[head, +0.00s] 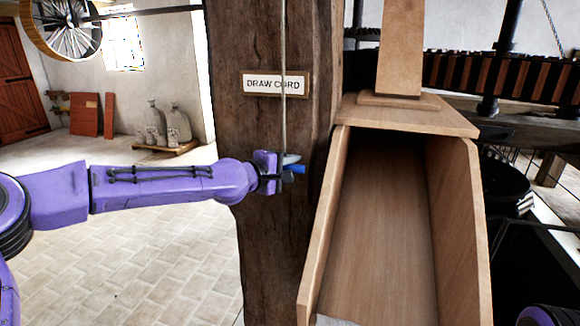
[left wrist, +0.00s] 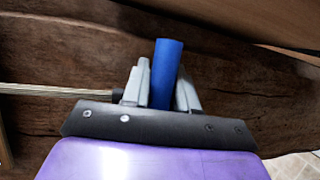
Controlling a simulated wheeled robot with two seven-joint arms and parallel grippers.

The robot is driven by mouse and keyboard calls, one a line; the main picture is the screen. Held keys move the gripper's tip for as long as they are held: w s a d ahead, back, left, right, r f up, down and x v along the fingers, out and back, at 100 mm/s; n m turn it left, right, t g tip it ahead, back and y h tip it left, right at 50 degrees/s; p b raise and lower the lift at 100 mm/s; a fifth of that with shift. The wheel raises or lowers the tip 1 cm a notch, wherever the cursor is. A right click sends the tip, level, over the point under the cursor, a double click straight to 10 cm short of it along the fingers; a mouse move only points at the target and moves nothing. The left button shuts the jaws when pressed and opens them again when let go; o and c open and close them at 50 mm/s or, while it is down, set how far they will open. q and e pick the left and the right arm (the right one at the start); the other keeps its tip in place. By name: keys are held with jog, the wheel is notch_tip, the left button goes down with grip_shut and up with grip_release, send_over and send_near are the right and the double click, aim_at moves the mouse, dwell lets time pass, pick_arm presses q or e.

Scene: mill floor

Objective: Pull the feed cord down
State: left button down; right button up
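The feed cord (head: 284,112) hangs straight down in front of the thick timber post (head: 267,210), past a "DRAW CORD" sign (head: 275,84). At its lower end is a blue handle (head: 298,169). My left gripper (head: 288,162) reaches in from the left at the handle. In the left wrist view the blue handle (left wrist: 166,64) stands between the two grey fingers, which press close against both its sides. The cord (left wrist: 55,90) runs off to the left there. My right gripper is not in view.
A wooden chute (head: 385,230) with raised side walls stands just right of the handle. Gear machinery (head: 500,75) is behind it. Sacks (head: 165,125) on a pallet stand at the back left. The brick floor (head: 150,255) at left is clear.

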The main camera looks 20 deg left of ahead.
pick_arm(q)
notch_tip(320, 180, down, 7)
jog(key=b, duration=0.6)
jog(key=shift+f, duration=0.2)
jog(key=shift+r, duration=0.15)
jog(key=c, duration=1)
grip_release()
jog(key=shift+o, duration=0.2)
jog(key=shift+s+a+r, duration=0.1)
jog(key=shift+s+a, duration=0.1)
jog(key=shift+s, duration=0.15)
jog(key=v, duration=0.9)
jog(key=shift+s+r+b, duration=0.15)
jog(key=shift+s+b, duration=0.15)
jog(key=shift+s, duration=0.1)
